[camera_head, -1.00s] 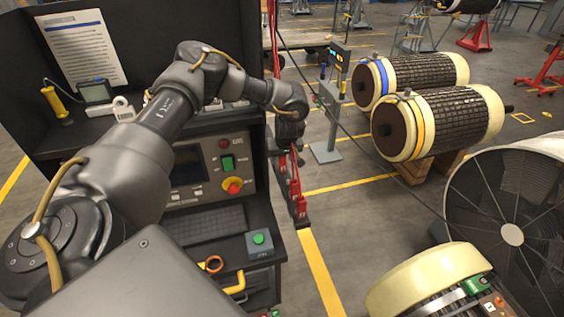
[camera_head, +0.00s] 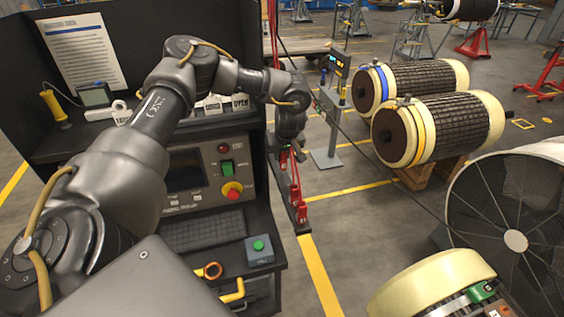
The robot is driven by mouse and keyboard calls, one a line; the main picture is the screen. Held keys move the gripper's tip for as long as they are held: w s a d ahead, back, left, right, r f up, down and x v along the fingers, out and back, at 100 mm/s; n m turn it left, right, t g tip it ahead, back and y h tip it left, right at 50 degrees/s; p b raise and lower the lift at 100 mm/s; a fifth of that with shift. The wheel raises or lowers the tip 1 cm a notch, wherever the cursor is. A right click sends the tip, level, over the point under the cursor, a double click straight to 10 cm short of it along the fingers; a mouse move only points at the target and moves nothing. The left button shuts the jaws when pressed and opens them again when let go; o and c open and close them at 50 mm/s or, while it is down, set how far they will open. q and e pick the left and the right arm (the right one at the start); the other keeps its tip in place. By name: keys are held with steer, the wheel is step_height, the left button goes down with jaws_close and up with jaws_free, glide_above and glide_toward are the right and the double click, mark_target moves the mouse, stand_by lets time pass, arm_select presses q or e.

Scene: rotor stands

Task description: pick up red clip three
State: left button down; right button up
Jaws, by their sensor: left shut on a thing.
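My left arm reaches across the console to its right side. My left gripper (camera_head: 287,150) points down at a rack of red clips and is shut on a red clip (camera_head: 283,161) at its fingertips. The fingers and the arm hide much of that clip, and I cannot read its number. Other red clips (camera_head: 296,196) hang below and nearer on the dark narrow rack (camera_head: 303,229) at the console's right side. My right gripper is not in view.
The console carries a red knob (camera_head: 232,190), a keyboard (camera_head: 203,229) and a green-button box (camera_head: 259,249). Two cream-ended rotors (camera_head: 455,125) rest at the right. A large fan-like guard (camera_head: 515,241) stands at the lower right. A thin dark cable crosses the open floor.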

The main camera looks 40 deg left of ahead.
arm_select(q)
steer(key=s+d+r+b, duration=0.3)
steer(key=s+d+r, duration=0.5)
steer(key=s+r, duration=0.1)
steer(key=shift+s+b, duration=0.4)
steer(key=shift+s, duration=0.4)
steer(key=shift+d, duration=0.15)
